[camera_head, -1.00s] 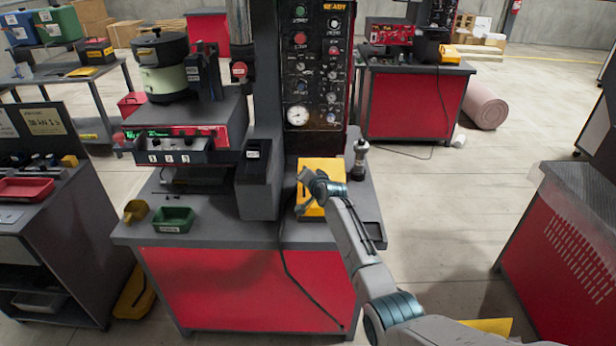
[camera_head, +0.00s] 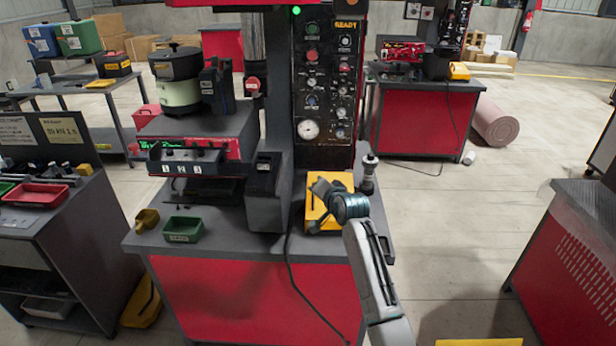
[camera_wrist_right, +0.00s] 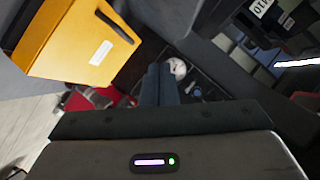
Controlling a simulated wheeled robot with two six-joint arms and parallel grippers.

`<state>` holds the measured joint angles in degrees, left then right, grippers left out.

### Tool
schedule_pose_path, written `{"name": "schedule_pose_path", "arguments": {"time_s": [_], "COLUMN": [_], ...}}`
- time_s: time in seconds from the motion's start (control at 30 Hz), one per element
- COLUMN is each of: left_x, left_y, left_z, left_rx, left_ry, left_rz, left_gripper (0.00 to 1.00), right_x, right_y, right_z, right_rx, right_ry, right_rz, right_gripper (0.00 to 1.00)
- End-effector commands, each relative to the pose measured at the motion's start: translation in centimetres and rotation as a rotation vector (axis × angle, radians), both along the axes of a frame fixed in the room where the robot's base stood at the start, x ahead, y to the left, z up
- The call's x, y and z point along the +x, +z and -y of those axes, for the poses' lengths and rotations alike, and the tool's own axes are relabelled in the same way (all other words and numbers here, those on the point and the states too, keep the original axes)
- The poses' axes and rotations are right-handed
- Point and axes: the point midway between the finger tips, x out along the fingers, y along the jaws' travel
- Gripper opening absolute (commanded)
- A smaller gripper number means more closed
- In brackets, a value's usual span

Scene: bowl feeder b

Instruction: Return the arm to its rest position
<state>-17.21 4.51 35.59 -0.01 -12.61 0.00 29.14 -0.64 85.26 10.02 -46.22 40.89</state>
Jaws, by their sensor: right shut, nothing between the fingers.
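My right arm (camera_head: 372,270) comes up from the bottom of the head view. Its gripper (camera_head: 318,190) is over the yellow box (camera_head: 340,181) on the bench, beside the press column. In the right wrist view the gripper (camera_wrist_right: 160,85) has its fingers together with nothing between them. The yellow box (camera_wrist_right: 75,40) shows at the upper left there, apart from the fingers. My left gripper is not in the head view.
The dark control panel (camera_head: 327,90) stands behind the gripper. A black and silver cylinder (camera_head: 368,175) stands right of the yellow box. A green tray (camera_head: 183,229) and a yellow scoop (camera_head: 147,219) lie at the bench's left. Floor to the right is free.

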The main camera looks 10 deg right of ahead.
Motion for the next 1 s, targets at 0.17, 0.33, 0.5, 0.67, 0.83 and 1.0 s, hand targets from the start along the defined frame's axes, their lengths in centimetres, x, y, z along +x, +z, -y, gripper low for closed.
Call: {"name": "schedule_pose_path", "arguments": {"time_s": [0.17,0.33,0.5,0.67,0.83,1.0], "left_x": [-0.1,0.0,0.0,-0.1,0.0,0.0], "left_y": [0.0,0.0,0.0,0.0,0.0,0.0], "left_z": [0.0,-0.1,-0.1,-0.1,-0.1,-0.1], "left_rx": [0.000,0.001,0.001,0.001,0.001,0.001], "left_ry": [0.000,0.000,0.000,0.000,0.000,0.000], "left_rz": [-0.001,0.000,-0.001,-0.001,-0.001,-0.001], "left_gripper": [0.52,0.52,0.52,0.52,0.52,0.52], "right_x": [-4.8,-14.0,-24.3,-34.1,-41.1,-45.9], "right_y": [-4.4,-10.5,-14.6,-16.5,-16.7,-16.3], "right_z": [1.0,2.4,3.7,4.7,5.3,5.6], "right_rx": [-0.096,-0.270,-0.438,-0.579,-0.674,-0.730], "right_ry": [0.025,0.092,0.187,0.293,0.384,0.450], "right_rz": [-0.082,-0.227,-0.378,-0.516,-0.614,-0.680], "right_gripper": [0.00,0.00,0.00,0.00,0.00,0.00]}}
